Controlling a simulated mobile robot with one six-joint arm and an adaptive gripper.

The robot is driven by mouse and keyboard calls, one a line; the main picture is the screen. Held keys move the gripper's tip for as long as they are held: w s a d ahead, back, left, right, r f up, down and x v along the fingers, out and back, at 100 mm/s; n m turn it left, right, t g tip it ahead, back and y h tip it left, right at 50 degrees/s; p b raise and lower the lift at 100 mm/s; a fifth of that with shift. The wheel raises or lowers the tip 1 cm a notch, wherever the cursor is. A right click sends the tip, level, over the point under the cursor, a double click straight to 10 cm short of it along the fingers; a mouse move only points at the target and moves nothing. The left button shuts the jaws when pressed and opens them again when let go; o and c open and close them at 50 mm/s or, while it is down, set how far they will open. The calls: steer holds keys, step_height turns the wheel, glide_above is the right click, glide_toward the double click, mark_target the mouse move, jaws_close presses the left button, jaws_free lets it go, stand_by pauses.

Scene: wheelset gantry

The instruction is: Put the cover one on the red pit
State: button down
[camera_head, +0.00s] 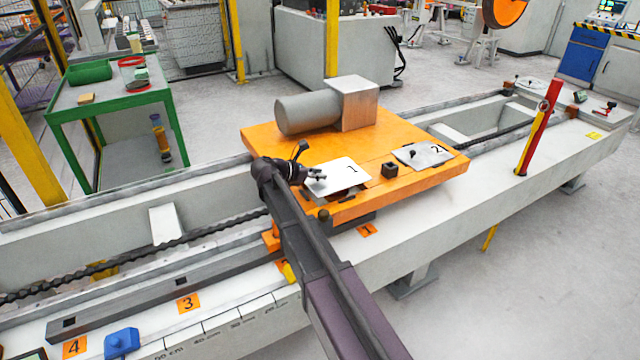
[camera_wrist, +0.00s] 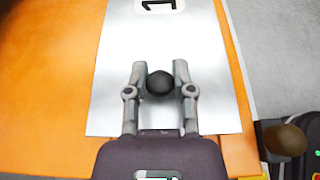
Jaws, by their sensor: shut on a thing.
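Cover one is a pale metal plate (camera_head: 345,173) marked "1", with a black knob, at the front left of the orange platform (camera_head: 395,188). In the wrist view, the plate (camera_wrist: 112,95) fills the middle and its "1" is at the top edge. My gripper (camera_head: 317,175) is at the plate's near left part; in the wrist view my gripper (camera_wrist: 159,75) has its fingers on both sides of the black knob (camera_wrist: 160,84), shut on it. A dark gap shows below the plate's front left edge; I cannot tell whether the plate is lifted.
Cover two (camera_head: 427,158), marked "2", lies on the platform's right. A red and yellow post (camera_head: 538,138) rises from the right beam.

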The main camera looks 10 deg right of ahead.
mark_target(313, 182)
stand_by(0.4)
steer(key=shift+f+b, duration=1.75)
steer(key=shift+b, duration=0.05)
steer(key=shift+f, duration=0.15)
steer(key=shift+c, duration=2.4)
jaws_free()
steer(key=shift+r, duration=0.2)
steer(key=shift+s+a+r+p, duration=0.15)
steer(key=shift+a+r+p, duration=0.25)
steer(key=shift+a, duration=0.15)
steer(key=p+v, duration=0.4)
steer(key=v, duration=0.6)
steer(key=shift+a, duration=0.3)
steer(key=shift+s, duration=0.1)
